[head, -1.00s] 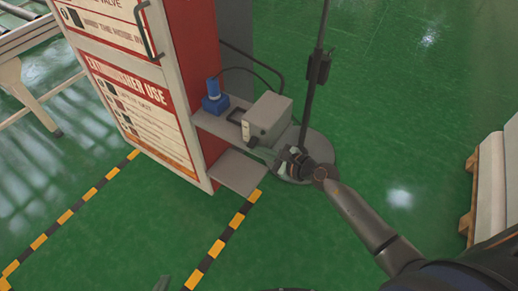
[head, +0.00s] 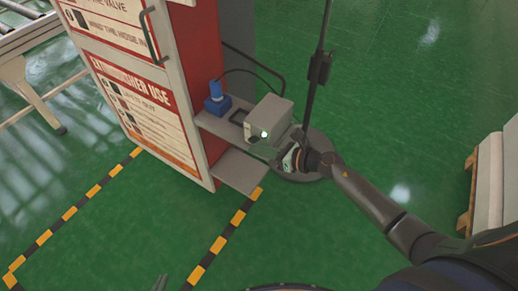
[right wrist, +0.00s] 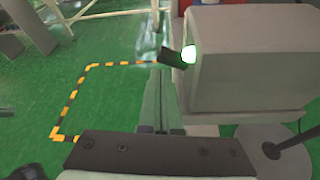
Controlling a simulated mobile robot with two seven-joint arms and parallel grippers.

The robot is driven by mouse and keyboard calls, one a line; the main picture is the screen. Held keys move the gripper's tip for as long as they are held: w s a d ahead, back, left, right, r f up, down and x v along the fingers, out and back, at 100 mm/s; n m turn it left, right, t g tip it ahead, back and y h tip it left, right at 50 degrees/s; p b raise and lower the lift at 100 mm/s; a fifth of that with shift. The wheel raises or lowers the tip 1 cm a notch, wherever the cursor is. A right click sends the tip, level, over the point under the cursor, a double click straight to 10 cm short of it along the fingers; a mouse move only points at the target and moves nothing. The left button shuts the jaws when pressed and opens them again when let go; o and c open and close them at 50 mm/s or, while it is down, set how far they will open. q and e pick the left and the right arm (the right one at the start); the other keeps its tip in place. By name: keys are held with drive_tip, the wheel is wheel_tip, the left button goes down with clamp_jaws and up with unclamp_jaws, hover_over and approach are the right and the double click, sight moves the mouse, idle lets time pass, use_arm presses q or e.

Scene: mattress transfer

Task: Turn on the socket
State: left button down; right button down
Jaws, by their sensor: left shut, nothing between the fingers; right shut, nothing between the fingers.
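The socket is a grey box (head: 270,112) on the side shelf of the red and white cabinet. A small round light (head: 264,134) on its front face glows greenish white. In the right wrist view the box (right wrist: 255,65) fills the upper right, with the bright light (right wrist: 188,54) and a dark protruding switch piece (right wrist: 173,58) beside it. My right gripper (head: 286,158) is shut and empty, just in front of and below that face. Its fingers (right wrist: 160,100) point up near the switch piece; contact is unclear. My left gripper (head: 160,283) is shut at the bottom edge.
A blue plug-like device (head: 216,102) with a dark cable stands on the shelf, left of the box. A lower grey shelf (head: 238,171) juts out below. A dark pole on a round base (head: 318,160) stands behind my right arm. The green floor is open at left front.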

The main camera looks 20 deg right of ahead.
use_arm(q)
drive_tip(key=shift+r+p, duration=0.7)
drive_tip(key=shift+p, duration=0.05)
use_arm(e)
drive_tip(key=shift+r, duration=0.8)
drive_tip(key=shift+w+r, duration=0.1)
use_arm(q)
drive_tip(key=shift+s, duration=0.1)
use_arm(e)
drive_tip(key=shift+d, duration=0.1)
